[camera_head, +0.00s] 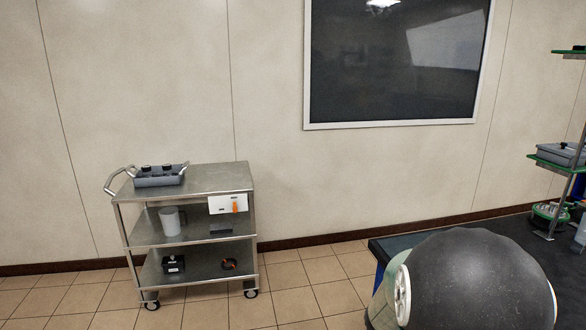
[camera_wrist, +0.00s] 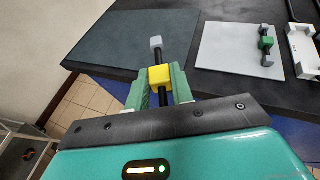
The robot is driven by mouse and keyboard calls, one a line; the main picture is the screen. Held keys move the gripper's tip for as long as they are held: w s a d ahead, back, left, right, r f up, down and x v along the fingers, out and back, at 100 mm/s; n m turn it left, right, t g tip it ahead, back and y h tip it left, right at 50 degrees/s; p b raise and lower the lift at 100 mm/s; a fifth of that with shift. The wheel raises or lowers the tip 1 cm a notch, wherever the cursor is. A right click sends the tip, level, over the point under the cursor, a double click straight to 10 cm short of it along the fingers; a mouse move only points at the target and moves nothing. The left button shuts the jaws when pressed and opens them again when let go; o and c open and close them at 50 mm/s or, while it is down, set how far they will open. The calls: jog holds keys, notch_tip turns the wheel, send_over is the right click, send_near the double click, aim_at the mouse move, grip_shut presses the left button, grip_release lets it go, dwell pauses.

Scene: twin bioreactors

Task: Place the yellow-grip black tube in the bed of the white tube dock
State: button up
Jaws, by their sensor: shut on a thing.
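In the wrist view, my gripper (camera_wrist: 160,92) has its green fingers shut on the yellow grip of the black tube (camera_wrist: 159,77). The tube points away from me, with a pale grey tip at its far end. It is held near the black table's front edge, left of the white pieces. A white fixture with raised ends (camera_wrist: 301,52), which looks like the white tube dock, is partly cut off at the right edge. A dark cable or rod reaches it from the top. Neither the tube nor my gripper's fingers can be made out in the head view.
A white plate (camera_wrist: 225,48) carries a dark tube with a green grip (camera_wrist: 267,43). A dark mat (camera_wrist: 125,42) on the table is clear. In the head view, a steel cart (camera_head: 215,180) stands by the wall, and the dark table (camera_head: 400,242) is at right.

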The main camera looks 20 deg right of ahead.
jog(key=w+a+f+n+t+y, duration=0.1)
jog(key=w+a+n+t+y, duration=0.15)
jog(key=w+a, duration=0.55)
jog(key=w+a+f+n+t+y, duration=0.15)
jog(key=w+a+n+t, duration=0.3)
jog(key=a, duration=0.65)
jog(key=w+a+n+t+y, duration=0.1)
jog(key=w+a+n+y, duration=0.1)
jog(key=a, duration=0.7)
jog(key=w+a+n+t+y, duration=0.1)
jog(key=w+a+n+y, duration=0.1)
jog(key=a, duration=0.7)
jog(key=shift+w+a+t+y, duration=0.2)
jog(key=shift+w+t+y, duration=0.15)
jog(key=shift+y, duration=0.25)
jog(key=shift+d+f, duration=0.1)
jog(key=shift+d, duration=0.05)
